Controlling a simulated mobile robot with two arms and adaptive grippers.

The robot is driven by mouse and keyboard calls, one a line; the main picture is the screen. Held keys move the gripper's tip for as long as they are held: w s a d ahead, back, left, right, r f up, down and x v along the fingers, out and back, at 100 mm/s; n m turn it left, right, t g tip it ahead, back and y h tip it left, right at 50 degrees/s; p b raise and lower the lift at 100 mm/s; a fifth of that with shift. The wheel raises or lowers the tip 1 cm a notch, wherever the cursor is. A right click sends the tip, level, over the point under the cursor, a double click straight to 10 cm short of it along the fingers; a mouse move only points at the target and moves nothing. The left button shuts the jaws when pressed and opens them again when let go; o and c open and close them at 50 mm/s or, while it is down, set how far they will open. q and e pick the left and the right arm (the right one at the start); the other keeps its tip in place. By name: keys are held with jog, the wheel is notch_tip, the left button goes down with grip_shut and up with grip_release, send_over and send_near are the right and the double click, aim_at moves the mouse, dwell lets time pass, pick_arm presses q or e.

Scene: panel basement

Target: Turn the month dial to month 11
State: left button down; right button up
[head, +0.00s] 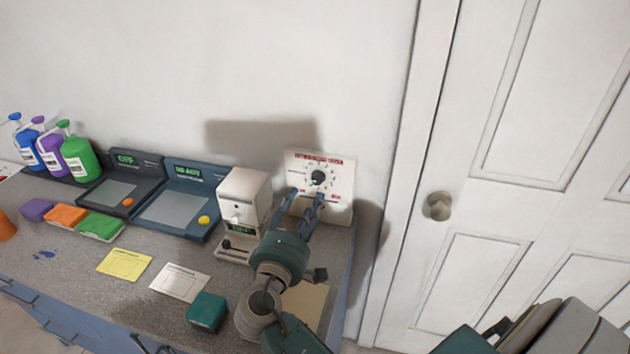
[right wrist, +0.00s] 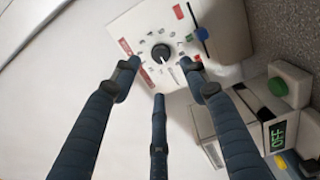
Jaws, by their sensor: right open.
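The month dial (head: 318,177) is a round black knob on a white panel (head: 340,165) with a red strip across its top, against the back wall. In the right wrist view the dial (right wrist: 161,53) has marks around it, and its pale pointer line is aimed at the lower right of that picture; the numbers are too small to read. My right gripper (head: 305,204) is open in front of the panel, its fingers just below the dial in the head view. In the right wrist view its spread fingers (right wrist: 160,78) frame the dial, apparently without touching. My left gripper is out of view.
A white dispenser (head: 243,196) stands left of the panel. Farther left are a blue device (head: 178,205), a dark device (head: 118,190) and several bottles. A teal box (head: 207,311) and cards lie on the counter. A door (head: 520,180) is at right.

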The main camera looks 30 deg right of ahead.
aim_at(316, 182)
jog(key=p+x, duration=0.1)
jog(key=x, duration=0.5)
jog(key=shift+w+d+p, duration=0.2)
jog(key=shift+d+p, duration=0.05)
jog(key=shift+p, duration=0.05)
jog(key=shift+w+d, duration=0.2)
jog(key=shift+d, duration=0.05)
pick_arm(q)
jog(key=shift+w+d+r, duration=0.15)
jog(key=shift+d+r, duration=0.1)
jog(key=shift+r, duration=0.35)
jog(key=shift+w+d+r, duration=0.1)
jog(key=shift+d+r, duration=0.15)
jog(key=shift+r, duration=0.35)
pick_arm(e)
jog(key=shift+w+d+f, duration=0.15)
jog(key=shift+w+d, duration=0.05)
jog(key=c, duration=1)
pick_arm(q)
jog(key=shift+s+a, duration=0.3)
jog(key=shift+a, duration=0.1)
pick_arm(e)
grip_shut()
